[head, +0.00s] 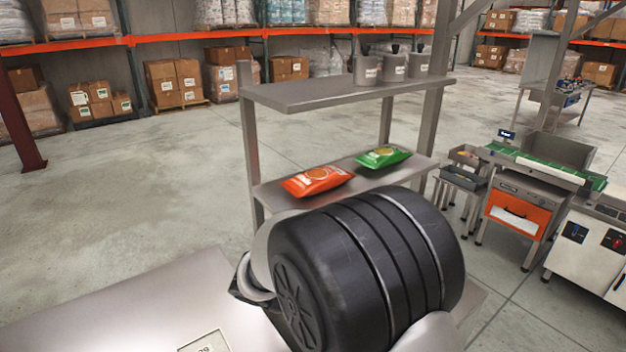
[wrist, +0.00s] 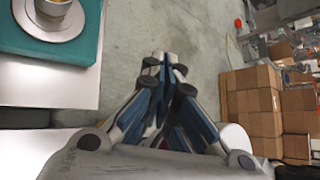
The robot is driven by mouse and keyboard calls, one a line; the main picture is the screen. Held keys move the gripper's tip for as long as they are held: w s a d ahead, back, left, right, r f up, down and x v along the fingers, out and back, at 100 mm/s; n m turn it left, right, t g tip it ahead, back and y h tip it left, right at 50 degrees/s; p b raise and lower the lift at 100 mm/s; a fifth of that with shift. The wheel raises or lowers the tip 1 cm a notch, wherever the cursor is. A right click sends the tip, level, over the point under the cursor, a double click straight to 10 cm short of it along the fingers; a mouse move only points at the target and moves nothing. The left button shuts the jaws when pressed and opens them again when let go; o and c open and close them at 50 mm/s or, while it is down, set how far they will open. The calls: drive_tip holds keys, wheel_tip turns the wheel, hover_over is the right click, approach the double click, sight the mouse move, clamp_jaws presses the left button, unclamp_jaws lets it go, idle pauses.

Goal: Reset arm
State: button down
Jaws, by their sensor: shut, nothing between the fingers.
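In the wrist view my gripper (wrist: 166,62) is shut, its fingertips together with nothing between them. It points out over bare concrete floor, to the right of a pale metal surface. In the head view my own dark, ribbed arm joint fills the lower middle and hides part of the bench behind it. My gripper itself does not show in the head view.
A steel shelf rack (head: 300,97) holds an orange bag (head: 317,180), a green bag (head: 383,157) and grey canisters (head: 393,66). The wrist view shows a cup (wrist: 52,8) on a saucer (wrist: 54,32) on a teal mat (wrist: 60,52), and stacked cartons (wrist: 255,115) at right.

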drive_tip(key=s+d+r+m+t+y+b, duration=0.1)
drive_tip(key=s+r+m+t+y, duration=0.1)
drive_tip(key=s+m+y, duration=0.3)
drive_tip(key=s+d+r+m+t+y+b, duration=0.1)
drive_tip(key=s+r+m+y, duration=0.4)
drive_tip(key=s+m, duration=0.8)
drive_tip(key=m+t+y, duration=0.1)
drive_tip(key=m, duration=0.6)
drive_tip(key=shift+s+d+m+t, duration=0.2)
drive_tip(key=shift+d+m+t, duration=0.1)
drive_tip(key=shift+d+m, duration=0.1)
